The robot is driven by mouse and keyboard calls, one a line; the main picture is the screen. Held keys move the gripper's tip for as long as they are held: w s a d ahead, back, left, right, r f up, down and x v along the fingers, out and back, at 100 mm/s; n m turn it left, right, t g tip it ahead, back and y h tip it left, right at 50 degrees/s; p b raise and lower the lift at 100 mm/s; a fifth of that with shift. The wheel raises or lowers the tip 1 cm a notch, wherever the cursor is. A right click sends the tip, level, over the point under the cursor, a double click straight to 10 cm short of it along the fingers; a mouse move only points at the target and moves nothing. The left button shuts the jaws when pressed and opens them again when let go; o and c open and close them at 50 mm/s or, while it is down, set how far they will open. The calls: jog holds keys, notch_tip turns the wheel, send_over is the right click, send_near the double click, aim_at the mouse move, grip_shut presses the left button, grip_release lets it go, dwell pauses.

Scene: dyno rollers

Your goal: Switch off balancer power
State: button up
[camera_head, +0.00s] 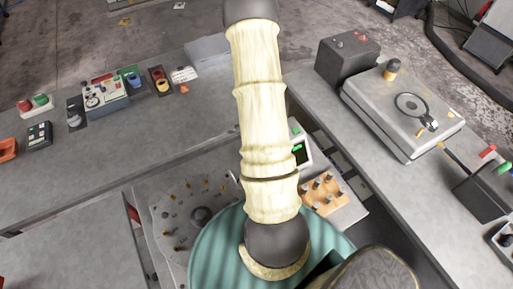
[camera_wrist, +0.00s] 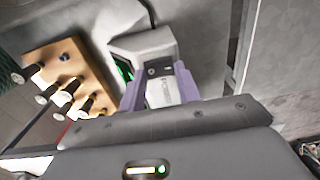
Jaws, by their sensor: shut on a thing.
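A pale grey unit with a green display (camera_wrist: 150,46) shows in the wrist view, its lower part between my fingers. The same unit (camera_head: 304,148) shows in part beside my arm in the head view. My gripper (camera_wrist: 160,88) has its two purple-grey fingers shut on the front part of this unit, which bears a small dark mark. The fingertips are at its sides. In the head view my arm hides the gripper. A switch cannot be made out clearly, nor its position. The green display is lit.
A wooden block with several dark knobs (camera_wrist: 68,80) stands left of the unit; it also shows in the head view (camera_head: 323,193). A grey case with a round dial (camera_head: 405,112) lies on the right bench. Small control boxes (camera_head: 103,93) stand on the left bench.

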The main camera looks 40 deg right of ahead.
jog(key=shift+b, duration=0.4)
jog(key=o, duration=1)
jog(key=r, duration=0.5)
jog(key=r+p, duration=0.1)
jog(key=r, duration=0.5)
jog(key=s+r+p, duration=0.1)
jog(key=r, duration=0.5)
jog(key=shift+a+r, duration=0.1)
jog(key=shift+r, duration=0.1)
jog(key=shift+a, duration=0.1)
jog(key=a+r+n, duration=0.1)
jog(key=a+n, duration=0.6)
jog(key=a+r+n+t, duration=0.1)
jog(key=a+n, duration=0.6)
jog(key=a+r+n+t+b, duration=0.1)
jog(key=a+r+n, duration=0.1)
jog(key=a+n, duration=0.4)
jog(key=shift+s+a+n, duration=0.2)
jog(key=shift+a, duration=0.35)
jog(key=shift+s+a+n, duration=0.2)
jog(key=shift+a, duration=0.35)
